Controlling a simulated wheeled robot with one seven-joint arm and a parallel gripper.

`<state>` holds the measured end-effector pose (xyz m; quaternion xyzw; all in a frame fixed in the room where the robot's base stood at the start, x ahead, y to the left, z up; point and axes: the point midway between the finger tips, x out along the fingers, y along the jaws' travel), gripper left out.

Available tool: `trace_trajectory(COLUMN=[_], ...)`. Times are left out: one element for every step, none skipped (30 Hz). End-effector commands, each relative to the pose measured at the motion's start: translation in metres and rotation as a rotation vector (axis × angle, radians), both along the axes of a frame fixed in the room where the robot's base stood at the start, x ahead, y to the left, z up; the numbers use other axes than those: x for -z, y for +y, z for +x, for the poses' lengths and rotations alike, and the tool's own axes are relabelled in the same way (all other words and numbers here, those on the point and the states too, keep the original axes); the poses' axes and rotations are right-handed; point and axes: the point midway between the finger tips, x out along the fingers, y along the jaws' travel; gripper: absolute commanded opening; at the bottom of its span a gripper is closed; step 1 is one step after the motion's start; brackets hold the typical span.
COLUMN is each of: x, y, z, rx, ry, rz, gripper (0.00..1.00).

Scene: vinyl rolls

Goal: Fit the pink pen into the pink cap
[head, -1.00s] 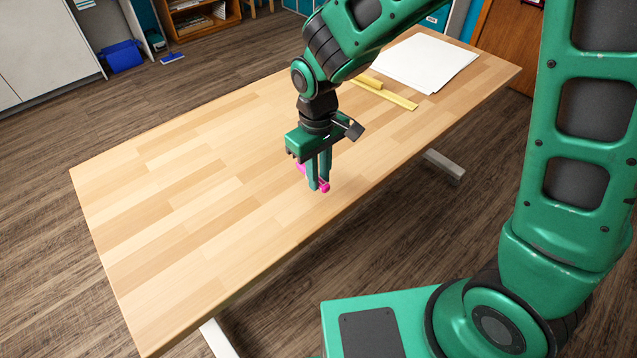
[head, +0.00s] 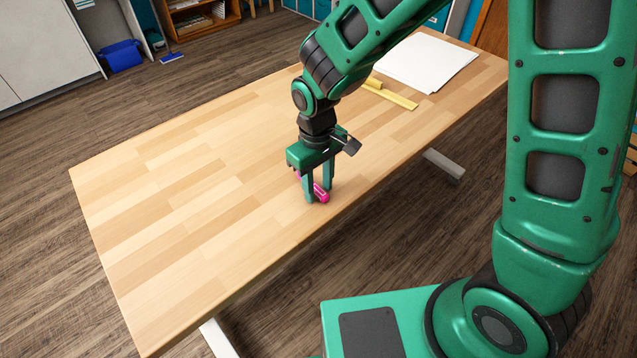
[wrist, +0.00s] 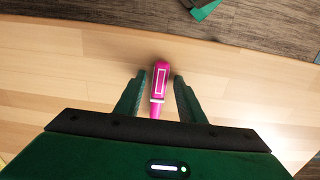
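A pink piece (wrist: 160,78) with a white rectangular outline lies on the table in the wrist view. A narrower pink piece (wrist: 155,110) continues in line from its lower end, and they look joined; I cannot tell how deep one sits in the other. In the head view the pink pen and cap show as one pink shape (head: 321,193) near the table's front edge. My gripper (wrist: 158,78) is open and points down, with one finger on each side of the pink shape and a small gap at both sides. The gripper body hides its lower end.
The wooden table (head: 190,220) is clear around the gripper, with its front edge close by. A yellow strip (head: 392,97) and a stack of white paper (head: 425,62) lie at the far right.

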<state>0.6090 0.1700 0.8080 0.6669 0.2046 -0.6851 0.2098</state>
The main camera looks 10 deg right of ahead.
Motion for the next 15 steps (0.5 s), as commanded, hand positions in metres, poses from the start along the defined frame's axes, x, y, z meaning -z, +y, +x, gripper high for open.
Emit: trace_trajectory(x=[-0.001,-0.002,-0.004,-0.007,-0.010,-0.015,-0.019,-0.025,-0.032,-0.038,-0.044,-0.053,-0.059,-0.065,-0.073], y=[0.000,0.000,0.000,0.000,0.001,0.001,0.001,0.001,0.001,0.001,0.002,0.002,0.002,0.002,0.002], z=[0.000,0.000,0.000,0.001,0.001,0.001,0.002,0.002,0.002,0.002,0.002,0.002,0.002,0.002,0.002], rx=[0.000,0.000,0.000,0.000,0.000,0.000,0.000,0.000,0.000,0.000,0.000,-0.001,-0.001,-0.001,-0.001], ry=[-0.001,-0.001,-0.001,-0.002,-0.002,-0.004,-0.003,-0.004,-0.005,-0.005,-0.005,-0.006,-0.005,-0.006,-0.004], rz=[0.001,0.001,0.001,0.001,0.002,0.003,0.002,0.003,0.003,0.003,0.003,0.004,0.003,0.004,0.003], gripper=[0.36,0.36,0.36,0.36,0.36,0.36,0.36,0.36,0.36,0.36,0.36,0.36,0.36,0.36,0.36])
